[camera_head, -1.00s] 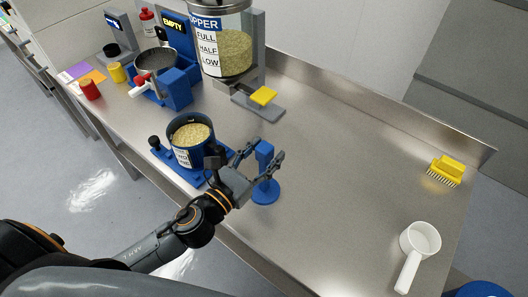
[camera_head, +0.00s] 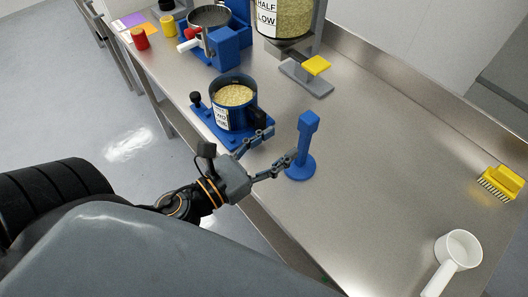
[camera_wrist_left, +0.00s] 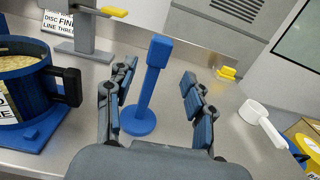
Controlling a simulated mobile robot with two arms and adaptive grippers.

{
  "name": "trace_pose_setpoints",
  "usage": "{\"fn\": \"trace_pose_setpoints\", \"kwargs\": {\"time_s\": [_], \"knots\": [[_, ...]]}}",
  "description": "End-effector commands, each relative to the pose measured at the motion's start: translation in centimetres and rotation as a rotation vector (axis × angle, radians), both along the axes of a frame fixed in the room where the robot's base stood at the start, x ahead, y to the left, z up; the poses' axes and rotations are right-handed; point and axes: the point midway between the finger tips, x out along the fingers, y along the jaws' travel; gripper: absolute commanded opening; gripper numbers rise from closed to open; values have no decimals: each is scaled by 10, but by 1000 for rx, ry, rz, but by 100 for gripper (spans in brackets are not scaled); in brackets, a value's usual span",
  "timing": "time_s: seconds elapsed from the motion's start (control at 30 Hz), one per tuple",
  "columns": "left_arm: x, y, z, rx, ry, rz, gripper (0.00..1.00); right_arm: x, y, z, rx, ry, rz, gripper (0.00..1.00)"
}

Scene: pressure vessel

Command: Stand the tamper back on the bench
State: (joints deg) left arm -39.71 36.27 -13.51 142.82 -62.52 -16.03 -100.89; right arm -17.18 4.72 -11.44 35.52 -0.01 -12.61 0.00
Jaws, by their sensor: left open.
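The blue tamper (camera_head: 303,147) stands upright on its round base on the steel bench (camera_head: 345,205). It also shows upright in the left wrist view (camera_wrist_left: 146,90), seen between and beyond the finger pads. My left gripper (camera_head: 272,152) is open and empty at the near edge of the bench, just left of the tamper. In the left wrist view its two fingers (camera_wrist_left: 158,110) are spread wide with a gap around the tamper. My right gripper does not show in either view.
A blue pot of grain (camera_head: 233,105) stands on a blue base left of my gripper. Behind are a hopper (camera_head: 287,20) and a grey stand with a yellow pad (camera_head: 316,65). A white scoop (camera_head: 457,252) and yellow brush (camera_head: 502,182) lie right. The middle bench is clear.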

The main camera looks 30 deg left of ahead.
Motion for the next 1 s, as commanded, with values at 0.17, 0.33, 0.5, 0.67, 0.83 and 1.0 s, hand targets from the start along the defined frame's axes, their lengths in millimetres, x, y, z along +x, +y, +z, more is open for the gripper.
{"fn": "trace_pose_setpoints", "kwargs": {"time_s": [0.17,0.33,0.5,0.67,0.83,1.0], "knots": [[-14,6,2,-8,-1,7,53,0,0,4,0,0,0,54],[-22,9,0,-2,3,4,53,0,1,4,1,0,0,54],[-25,10,0,2,6,4,53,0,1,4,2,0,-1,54],[-25,10,0,2,5,3,53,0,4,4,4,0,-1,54],[-24,10,0,2,5,3,53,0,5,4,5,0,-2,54],[-24,11,0,-11,9,11,53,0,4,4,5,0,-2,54]]}}
